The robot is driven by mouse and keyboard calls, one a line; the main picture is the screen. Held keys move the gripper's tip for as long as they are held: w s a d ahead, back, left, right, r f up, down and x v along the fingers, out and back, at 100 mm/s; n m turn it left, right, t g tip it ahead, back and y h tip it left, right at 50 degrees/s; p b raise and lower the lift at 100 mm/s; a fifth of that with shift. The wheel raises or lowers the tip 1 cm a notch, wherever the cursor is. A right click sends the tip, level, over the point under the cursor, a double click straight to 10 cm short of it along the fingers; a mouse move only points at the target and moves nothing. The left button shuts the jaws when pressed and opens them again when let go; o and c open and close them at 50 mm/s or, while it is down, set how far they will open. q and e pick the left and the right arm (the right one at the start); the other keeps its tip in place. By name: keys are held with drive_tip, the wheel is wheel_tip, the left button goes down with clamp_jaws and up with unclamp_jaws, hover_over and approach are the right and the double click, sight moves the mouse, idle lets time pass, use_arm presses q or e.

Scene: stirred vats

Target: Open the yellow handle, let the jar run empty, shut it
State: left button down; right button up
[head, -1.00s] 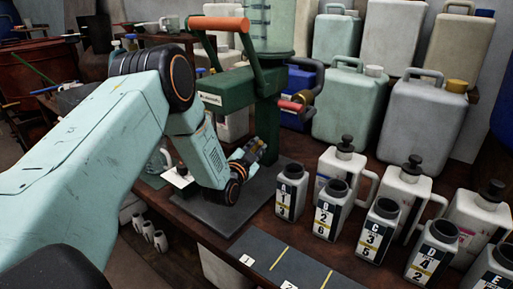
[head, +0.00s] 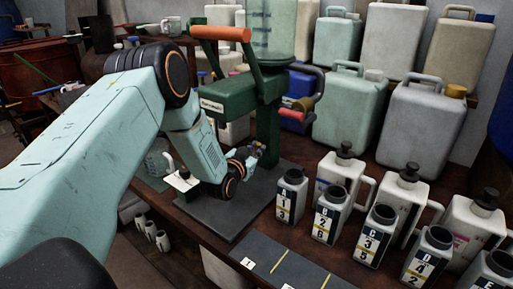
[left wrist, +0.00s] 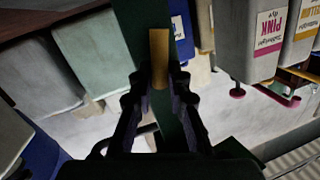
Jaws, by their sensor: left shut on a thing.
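The jar (head: 272,32) is a pale green, see-through vessel on top of a dark green stand (head: 267,130). The yellow handle (left wrist: 158,58) is an upright bar in the left wrist view, in front of a green post. My left gripper (head: 252,153) is low beside the stand's post. In the left wrist view its dark fingers (left wrist: 165,80) are on both sides of the yellow handle, shut on it. The handle is hardly visible in the head view, and the liquid level in the jar is hard to tell. My right gripper is not in view.
An orange-gripped lever (head: 220,33) rises from the stand, and a red-ended crank (head: 292,114) sticks out right. Labelled bottles (head: 330,215) stand to the right. Large canisters (head: 420,125) fill the back. A dark marked mat (head: 282,268) lies bare in front.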

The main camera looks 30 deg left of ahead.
use_arm(q)
drive_tip(key=shift+f, duration=0.1)
drive_tip(key=c, duration=1.3)
unclamp_jaws()
drive_tip(key=shift+s, duration=0.1)
drive_tip(key=s, duration=0.4)
drive_tip(key=s+d+r, duration=0.1)
drive_tip(key=s, duration=0.6)
drive_tip(key=shift+s+d+r, duration=0.2)
drive_tip(key=shift+s+d, duration=0.15)
drive_tip(key=shift+d, duration=0.05)
drive_tip(key=shift+f, duration=0.1)
